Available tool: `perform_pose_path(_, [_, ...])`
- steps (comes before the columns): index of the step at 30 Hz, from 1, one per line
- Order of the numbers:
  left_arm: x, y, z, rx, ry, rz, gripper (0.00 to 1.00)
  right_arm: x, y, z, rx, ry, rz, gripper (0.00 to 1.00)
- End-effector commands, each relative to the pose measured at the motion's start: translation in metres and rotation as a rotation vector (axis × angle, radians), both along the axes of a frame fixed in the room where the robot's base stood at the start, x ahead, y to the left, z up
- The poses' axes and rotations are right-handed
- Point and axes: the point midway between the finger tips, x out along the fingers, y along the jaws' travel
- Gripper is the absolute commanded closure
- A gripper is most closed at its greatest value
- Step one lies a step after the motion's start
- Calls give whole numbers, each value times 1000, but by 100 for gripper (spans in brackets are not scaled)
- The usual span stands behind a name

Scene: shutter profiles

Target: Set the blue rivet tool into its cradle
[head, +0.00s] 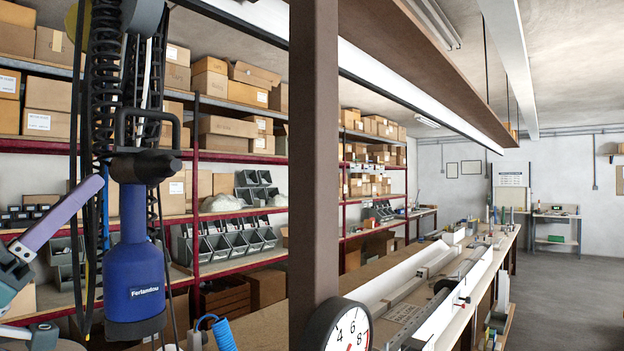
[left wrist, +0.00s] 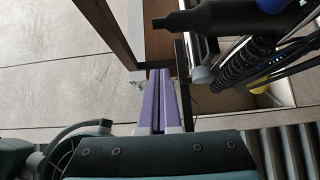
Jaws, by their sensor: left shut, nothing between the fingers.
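The blue rivet tool (head: 135,265) hangs upright at the left of the head view, with a black head and a black loop handle on top. Its black nose and a bit of blue also show at the top right of the left wrist view (left wrist: 215,22). My left gripper (head: 97,185) has purple fingers and is just left of the tool's head in the picture, not holding it. In the left wrist view the gripper (left wrist: 158,74) is shut and empty, with the tool off to the right. I cannot make out the cradle. My right gripper is not in view.
Black coiled hoses (head: 103,70) hang beside the tool. A brown post (head: 314,150) stands to its right, with a dial gauge (head: 338,325) at its foot. A long workbench (head: 440,290) runs back on the right. Shelves of boxes (head: 235,125) stand behind.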

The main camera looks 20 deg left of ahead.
Motion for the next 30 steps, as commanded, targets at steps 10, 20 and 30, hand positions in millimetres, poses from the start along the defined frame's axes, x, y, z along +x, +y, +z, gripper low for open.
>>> perform_pose_path(10, [19,-6,36,5,-34,-14,100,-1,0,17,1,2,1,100])
perform_pose_path(20, [65,-19,74,4,-29,-12,100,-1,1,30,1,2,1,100])
perform_pose_path(30, [79,-23,40,5,-27,-12,100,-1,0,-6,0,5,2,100])
